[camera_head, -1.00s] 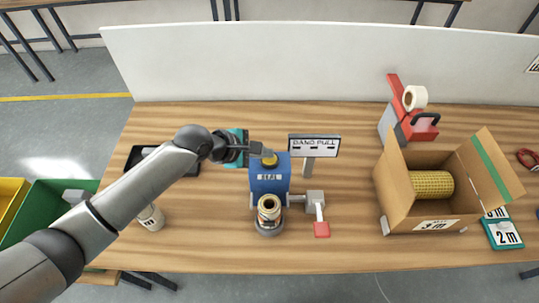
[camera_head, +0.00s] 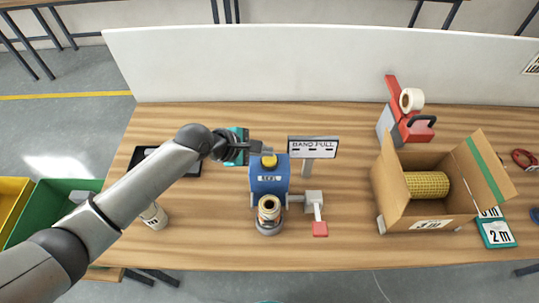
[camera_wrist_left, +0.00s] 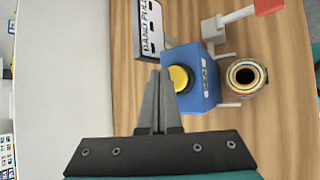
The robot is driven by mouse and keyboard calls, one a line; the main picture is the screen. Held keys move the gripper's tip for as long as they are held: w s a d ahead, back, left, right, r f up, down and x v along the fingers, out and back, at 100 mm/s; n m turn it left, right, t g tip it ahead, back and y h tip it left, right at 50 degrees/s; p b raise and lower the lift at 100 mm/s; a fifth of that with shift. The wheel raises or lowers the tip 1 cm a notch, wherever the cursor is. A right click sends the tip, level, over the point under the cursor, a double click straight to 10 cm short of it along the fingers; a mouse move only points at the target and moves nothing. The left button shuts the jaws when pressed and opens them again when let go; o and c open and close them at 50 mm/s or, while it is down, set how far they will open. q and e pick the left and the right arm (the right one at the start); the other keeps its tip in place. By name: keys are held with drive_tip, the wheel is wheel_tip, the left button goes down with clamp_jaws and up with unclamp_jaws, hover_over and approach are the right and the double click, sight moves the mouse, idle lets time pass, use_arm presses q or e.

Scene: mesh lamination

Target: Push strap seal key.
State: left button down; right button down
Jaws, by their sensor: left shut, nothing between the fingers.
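A blue strap seal machine (camera_head: 268,181) stands on the wooden bench with a yellow round key (camera_head: 269,161) on its top. In the left wrist view the yellow key (camera_wrist_left: 180,78) sits on the blue box (camera_wrist_left: 203,82). My left gripper (camera_head: 256,148) is shut and empty, with its fingertips right by the key. In the wrist view the closed fingers (camera_wrist_left: 160,80) lie just left of the key and slightly overlap its edge. I cannot tell whether they touch it. My right gripper does not show.
The BAND PULL sign (camera_head: 313,147) stands right behind the machine. A red-tipped lever (camera_head: 319,228) and a roll (camera_head: 268,208) are at its front. An open cardboard box (camera_head: 394,188) with a yellow mesh roll stands at right, a tape dispenser (camera_head: 412,125) behind it.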

sight(265, 160)
use_arm(q)
wheel_tip(265, 160, up, 3)
drive_tip(key=p, duration=0.3)
drive_tip(key=shift+r, duration=1)
